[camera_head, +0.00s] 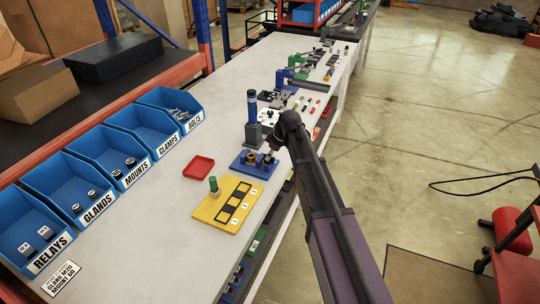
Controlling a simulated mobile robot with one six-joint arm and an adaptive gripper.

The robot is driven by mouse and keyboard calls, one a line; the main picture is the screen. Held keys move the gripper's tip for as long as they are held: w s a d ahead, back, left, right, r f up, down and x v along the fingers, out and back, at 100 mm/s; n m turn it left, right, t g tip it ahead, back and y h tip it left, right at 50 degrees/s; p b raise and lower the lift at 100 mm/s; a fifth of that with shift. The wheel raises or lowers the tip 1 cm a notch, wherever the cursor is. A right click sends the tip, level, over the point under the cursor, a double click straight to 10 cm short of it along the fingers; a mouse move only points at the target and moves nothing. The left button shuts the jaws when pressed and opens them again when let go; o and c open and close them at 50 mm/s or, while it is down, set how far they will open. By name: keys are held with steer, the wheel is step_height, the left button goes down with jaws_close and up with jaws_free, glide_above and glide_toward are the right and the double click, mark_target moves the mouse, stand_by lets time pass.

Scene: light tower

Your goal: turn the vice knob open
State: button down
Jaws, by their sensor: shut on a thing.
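The dark column of the light tower (252,107), with a blue band, stands upright on a grey block near the middle of the bench. In front of it is a blue base plate (242,167) with a brass-coloured round part (250,158). My gripper (270,153) reaches down at the right end of this blue plate, beside the grey block. Its fingers are small and partly hidden by my arm. They are shut at the vice knob, which is mostly hidden.
A yellow board (211,210) with a green peg (213,184) and a red tray (198,167) lie nearer. Labelled blue bins (98,205) line the left edge. More fixtures (287,78) stand farther along. Bare bench lies left of the tower.

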steer(key=c, duration=0.6)
jaws_free()
steer(key=shift+c, duration=0.2)
steer(key=shift+m, duration=0.5)
